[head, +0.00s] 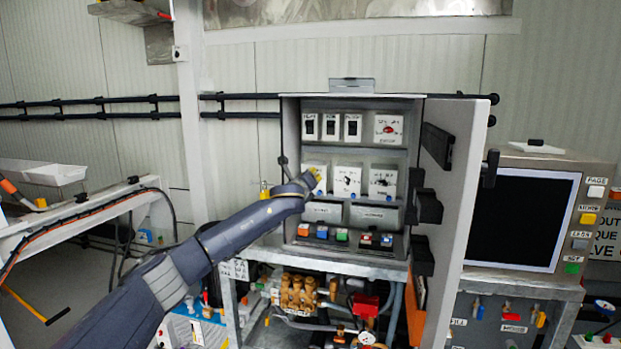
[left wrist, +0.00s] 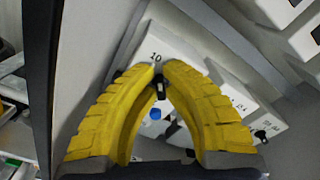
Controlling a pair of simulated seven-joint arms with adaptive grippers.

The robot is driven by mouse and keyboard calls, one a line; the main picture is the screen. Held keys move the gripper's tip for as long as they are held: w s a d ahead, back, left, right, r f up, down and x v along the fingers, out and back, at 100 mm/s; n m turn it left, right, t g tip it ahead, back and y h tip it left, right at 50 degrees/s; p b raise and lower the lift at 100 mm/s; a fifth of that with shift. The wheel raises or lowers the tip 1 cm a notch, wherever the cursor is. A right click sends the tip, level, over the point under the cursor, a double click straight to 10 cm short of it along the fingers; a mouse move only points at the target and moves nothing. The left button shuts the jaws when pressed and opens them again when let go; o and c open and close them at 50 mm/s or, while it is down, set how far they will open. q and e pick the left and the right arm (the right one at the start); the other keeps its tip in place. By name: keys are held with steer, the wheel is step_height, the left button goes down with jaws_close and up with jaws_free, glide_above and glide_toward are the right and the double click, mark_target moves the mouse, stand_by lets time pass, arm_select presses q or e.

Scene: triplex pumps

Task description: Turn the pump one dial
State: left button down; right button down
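The pump one dial is the leftmost of three dials in the middle row of the open cabinet. Its white plate (head: 309,169) is partly covered by my left gripper (head: 318,178) in the head view. In the left wrist view the dial's small black knob (left wrist: 160,88) sits between the two yellow fingers, close to their tips. My left gripper (left wrist: 160,70) is closed around this knob, its fingers bowed and their tips close together. The white plate with "10" on it (left wrist: 170,48) is just beyond the fingertips. My right gripper is not in view.
The middle dial (head: 347,181) and right dial (head: 383,184) are close beside it. Black switches (head: 331,127) and a red button (head: 389,128) are above; coloured buttons (head: 322,232) are below. The cabinet door (head: 462,190) stands open at right, near a monitor (head: 515,218).

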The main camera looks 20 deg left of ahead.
arm_select(q)
steer(key=n, duration=0.3)
steer(key=shift+a+f+n, duration=0.1)
steer(key=shift+f+n, duration=0.05)
steer(key=shift+n, duration=0.15)
steer(key=shift+a+f+n, duration=0.1)
steer(key=shift+n, duration=1.6)
steer(key=c, duration=1.5)
jaws_free()
steer(key=s, duration=1.2)
steer(key=shift+d, duration=0.2)
